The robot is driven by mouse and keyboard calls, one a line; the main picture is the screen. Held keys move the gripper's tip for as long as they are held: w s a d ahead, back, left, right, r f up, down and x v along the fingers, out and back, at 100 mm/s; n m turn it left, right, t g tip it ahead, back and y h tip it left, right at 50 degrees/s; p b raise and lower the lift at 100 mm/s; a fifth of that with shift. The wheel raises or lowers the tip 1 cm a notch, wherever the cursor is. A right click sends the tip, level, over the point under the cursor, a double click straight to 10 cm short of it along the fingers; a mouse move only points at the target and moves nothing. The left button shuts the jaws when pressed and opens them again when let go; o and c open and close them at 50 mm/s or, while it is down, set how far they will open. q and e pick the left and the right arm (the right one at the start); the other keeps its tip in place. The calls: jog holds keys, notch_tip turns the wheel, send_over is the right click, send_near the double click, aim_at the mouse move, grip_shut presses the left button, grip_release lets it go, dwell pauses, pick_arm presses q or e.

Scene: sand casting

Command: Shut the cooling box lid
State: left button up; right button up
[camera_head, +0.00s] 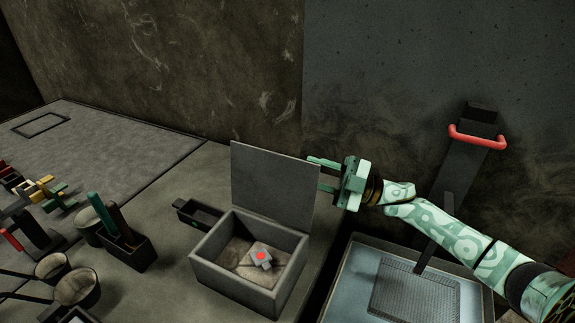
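The cooling box (235,285) is a grey open-topped box on the workbench. Its flat grey lid (272,186) stands upright at the box's back edge. Inside the box lies a small grey part (264,259) with a red-orange round spot. My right gripper (314,174) is at the lid's right edge, near its upper part, with its pale green fingers apart. The tip of the upper finger overlaps the lid's edge; I cannot tell whether it touches. My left gripper is not in view.
A small dark tray (198,212) sits left of the box. A dark holder (128,252) with upright tools and several ladles or cups stand further left. A metal basin (350,268) with a grate and a red-handled dark chute (462,165) are at right.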

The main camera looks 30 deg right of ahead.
aim_at(288, 164)
jog(key=x, duration=0.6)
jog(key=shift+w+a, duration=0.15)
jog(key=shift+a, duration=0.05)
grip_shut()
